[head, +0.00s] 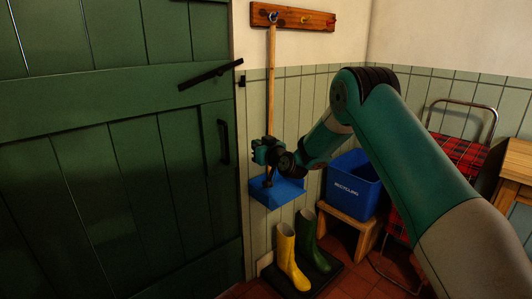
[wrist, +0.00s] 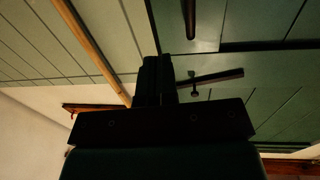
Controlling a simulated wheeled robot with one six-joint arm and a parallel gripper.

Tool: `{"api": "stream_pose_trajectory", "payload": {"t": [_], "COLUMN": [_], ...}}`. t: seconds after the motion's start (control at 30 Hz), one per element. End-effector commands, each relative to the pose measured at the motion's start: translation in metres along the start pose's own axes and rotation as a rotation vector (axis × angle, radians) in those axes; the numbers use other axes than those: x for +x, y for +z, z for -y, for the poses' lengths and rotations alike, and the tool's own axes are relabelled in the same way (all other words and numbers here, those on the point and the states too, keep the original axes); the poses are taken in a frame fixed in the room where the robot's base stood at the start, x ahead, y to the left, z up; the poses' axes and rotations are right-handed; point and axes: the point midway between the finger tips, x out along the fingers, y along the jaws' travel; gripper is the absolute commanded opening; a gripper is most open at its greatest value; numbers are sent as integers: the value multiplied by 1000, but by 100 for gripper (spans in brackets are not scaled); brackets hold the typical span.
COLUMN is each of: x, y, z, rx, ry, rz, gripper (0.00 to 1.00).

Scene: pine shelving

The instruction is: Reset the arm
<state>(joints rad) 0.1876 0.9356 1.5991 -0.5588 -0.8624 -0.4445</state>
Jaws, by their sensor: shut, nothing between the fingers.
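My arm reaches in from the right in the head view. My gripper (head: 264,151) is in front of the panelled wall, just right of the green door (head: 120,150). It overlaps the lower part of a wooden pole and the top of a blue dustpan-like piece (head: 277,192) in the picture. I cannot tell whether it touches either. In the wrist view my gripper (wrist: 155,68) shows as a dark shape with its fingers together and nothing between them.
The pole (head: 271,90) hangs from a peg rack (head: 292,17). Below stand yellow (head: 288,255) and green (head: 312,240) boots on a dark tray (head: 322,279). A blue recycling bin (head: 352,188) sits on a wooden stool (head: 350,226). A tartan trolley (head: 458,158) stands right. The door has a black handle (head: 223,142).

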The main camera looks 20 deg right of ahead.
Motion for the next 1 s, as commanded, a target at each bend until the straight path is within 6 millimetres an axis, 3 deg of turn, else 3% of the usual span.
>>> {"api": "stream_pose_trajectory", "payload": {"t": [0.2, 0.43, 0.57, 0.63, 0.77, 0.8, 0.9, 1.0], "x": [-24, -28, -39, -56, -119, -144, -213, -282], "y": [3, -1, -22, -36, -57, -61, -66, -66], "z": [-7, 0, 42, 81, 160, 181, 221, 245], "rx": [2, 4, 19, 31, 46, 46, 36, 15], "ry": [-2, -19, -118, -207, -381, -426, -515, -569], "rz": [3, 15, 100, 196, 436, 514, 711, 891], "gripper": [0, 0, 0, 0, 0, 0, 0, 0]}}
